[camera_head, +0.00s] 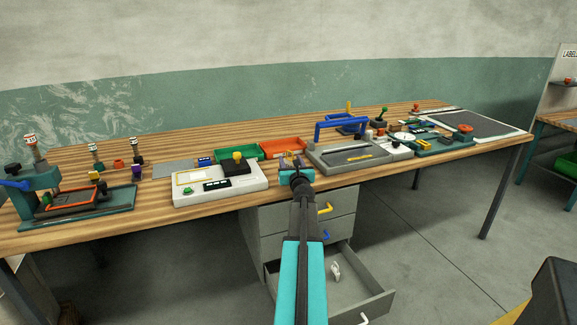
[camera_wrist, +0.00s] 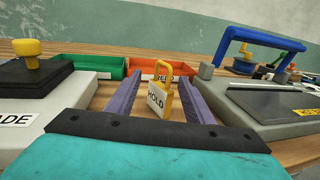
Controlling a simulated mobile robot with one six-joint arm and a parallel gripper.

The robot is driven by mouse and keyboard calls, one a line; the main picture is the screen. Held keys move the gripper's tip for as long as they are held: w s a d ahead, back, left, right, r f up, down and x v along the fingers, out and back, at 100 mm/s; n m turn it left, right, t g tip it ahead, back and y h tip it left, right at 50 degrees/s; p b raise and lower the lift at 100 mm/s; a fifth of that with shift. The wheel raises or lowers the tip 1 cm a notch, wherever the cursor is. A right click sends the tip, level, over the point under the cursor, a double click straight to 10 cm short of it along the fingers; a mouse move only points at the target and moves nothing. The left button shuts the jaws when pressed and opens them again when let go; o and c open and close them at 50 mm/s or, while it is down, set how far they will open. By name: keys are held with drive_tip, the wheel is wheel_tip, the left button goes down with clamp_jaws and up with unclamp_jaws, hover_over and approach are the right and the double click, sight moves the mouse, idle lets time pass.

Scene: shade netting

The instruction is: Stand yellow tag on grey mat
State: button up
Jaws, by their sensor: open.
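A yellow padlock-shaped tag (camera_wrist: 163,98) with a white HOLD label stands upright in the wrist view. My gripper (camera_wrist: 160,84) is open, with one purple finger on each side of the tag. I cannot tell whether either finger touches it. In the head view my gripper (camera_head: 291,161) is at the bench's front edge and largely hides the tag. A flat grey mat (camera_head: 174,169) lies bare on the bench, left of the gripper and behind the white device.
A white device (camera_head: 222,187) with a black block and yellow knob stands left of my gripper. A grey tray with a blue handle (camera_head: 340,128) stands to the right. Green (camera_head: 238,150) and orange bins (camera_head: 284,147) are behind. A drawer (camera_head: 335,285) hangs open below.

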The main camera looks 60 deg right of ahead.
drive_tip(key=shift+d, duration=0.1)
idle(0.3)
drive_tip(key=shift+f+p+x, duration=0.1)
drive_tip(key=shift+p+x, duration=0.05)
drive_tip(key=shift+x, duration=1.15)
drive_tip(key=shift+f+p+x, duration=0.15)
drive_tip(key=shift+x, duration=1.15)
clamp_jaws()
